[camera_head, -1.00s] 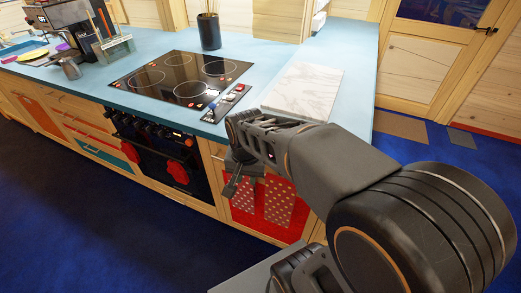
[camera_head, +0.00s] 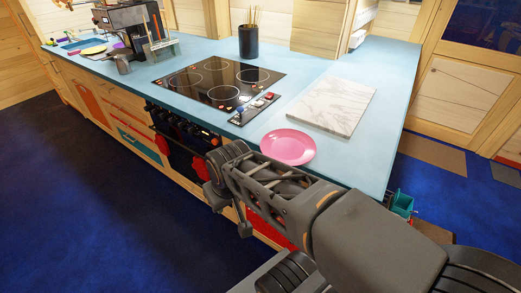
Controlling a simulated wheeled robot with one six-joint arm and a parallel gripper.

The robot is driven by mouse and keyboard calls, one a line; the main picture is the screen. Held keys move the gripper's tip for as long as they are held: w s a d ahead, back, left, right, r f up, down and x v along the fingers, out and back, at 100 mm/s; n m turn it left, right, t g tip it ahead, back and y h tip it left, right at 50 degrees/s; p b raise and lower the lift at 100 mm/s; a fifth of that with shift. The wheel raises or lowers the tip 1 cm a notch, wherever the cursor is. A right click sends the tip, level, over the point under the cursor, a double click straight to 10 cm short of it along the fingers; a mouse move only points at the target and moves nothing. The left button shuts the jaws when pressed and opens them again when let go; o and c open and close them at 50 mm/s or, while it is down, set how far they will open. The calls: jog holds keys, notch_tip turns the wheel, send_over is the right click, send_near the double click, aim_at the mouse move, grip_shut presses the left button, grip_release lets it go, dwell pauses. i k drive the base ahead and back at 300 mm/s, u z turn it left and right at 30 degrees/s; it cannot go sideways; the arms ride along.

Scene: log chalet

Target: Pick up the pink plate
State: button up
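The pink plate (camera_head: 288,147) lies flat on the blue countertop (camera_head: 398,100), near its front edge. It is round and empty, and sits between the marble board and the front edge. My gripper (camera_head: 226,205) hangs in front of the counter, below and to the left of the plate, and is apart from it. My arm passes just in front of the plate's near side. The fingers are small and dark here, and I cannot tell whether they are open.
A black cooktop (camera_head: 218,82) lies left of the plate. A white marble board (camera_head: 332,105) lies behind it. A dark utensil holder (camera_head: 248,41) and a coffee machine (camera_head: 130,22) stand farther back. The right part of the counter is clear.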

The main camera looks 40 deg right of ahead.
aim_at(291, 148)
jog(key=u, duration=1)
jog(key=k, duration=0.45)
jog(key=u, duration=0.25)
